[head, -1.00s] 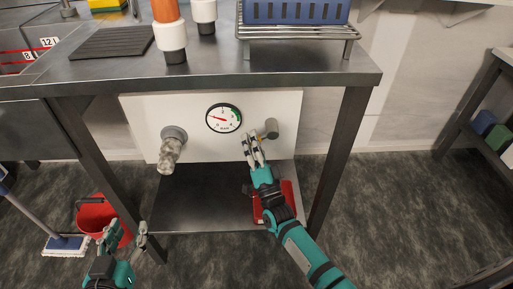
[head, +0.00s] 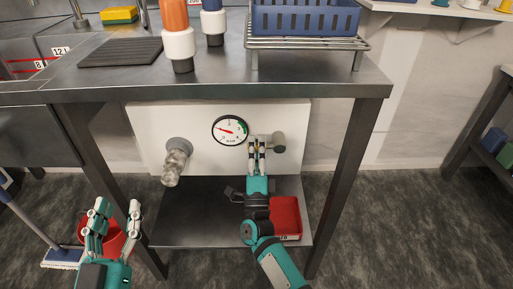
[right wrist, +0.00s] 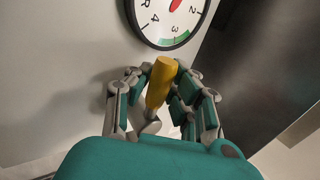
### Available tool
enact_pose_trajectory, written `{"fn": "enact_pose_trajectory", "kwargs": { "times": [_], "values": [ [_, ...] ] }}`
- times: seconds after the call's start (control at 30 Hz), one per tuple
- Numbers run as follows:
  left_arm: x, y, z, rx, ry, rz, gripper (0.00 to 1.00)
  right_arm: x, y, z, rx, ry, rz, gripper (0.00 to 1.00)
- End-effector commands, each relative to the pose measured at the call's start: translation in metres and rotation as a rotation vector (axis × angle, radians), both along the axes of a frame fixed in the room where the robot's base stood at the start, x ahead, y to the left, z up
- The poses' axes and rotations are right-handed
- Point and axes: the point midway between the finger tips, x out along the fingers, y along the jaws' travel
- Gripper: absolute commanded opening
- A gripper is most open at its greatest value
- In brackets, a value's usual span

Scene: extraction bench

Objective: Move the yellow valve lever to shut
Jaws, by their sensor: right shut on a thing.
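The yellow valve lever (right wrist: 161,83) stands between the fingers of my right gripper (right wrist: 161,78) in the right wrist view, tilted slightly. The fingers are closed around it on both sides. In the head view my right gripper (head: 256,146) is at the white panel (head: 200,113), just left of the grey valve body (head: 278,142), and its fingers largely hide the lever. My left gripper (head: 117,206) is open and empty, low at the left of the head view, in front of the red bucket.
A round gauge (head: 230,130) sits on the panel beside the lever; it also shows in the right wrist view (right wrist: 172,15). A grey pipe fitting (head: 175,162) sticks out further left. The steel bench top (head: 225,83) is above, and a red tray (head: 286,216) lies on the lower shelf.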

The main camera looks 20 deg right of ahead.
Motion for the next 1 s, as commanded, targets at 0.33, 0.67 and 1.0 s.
{"fn": "enact_pose_trajectory", "kwargs": {
  "times": [0.33, 0.67, 1.0],
  "values": [
    [0.0, 0.0, 0.0, 0.0, -0.001, 0.0, 0.4, -0.001, 0.0, -0.005, 0.01, 0.005, 0.001, 0.0],
    [0.0, 0.0, -0.001, 0.0, 0.0, 0.0, 0.4, 0.0, 0.0, -0.002, 0.004, 0.002, 0.0, 0.48],
    [0.0, 0.0, 0.0, -0.001, -0.001, -0.001, 0.4, -0.013, 0.004, -0.011, 0.002, 0.004, 0.001, 0.48]
  ]
}}
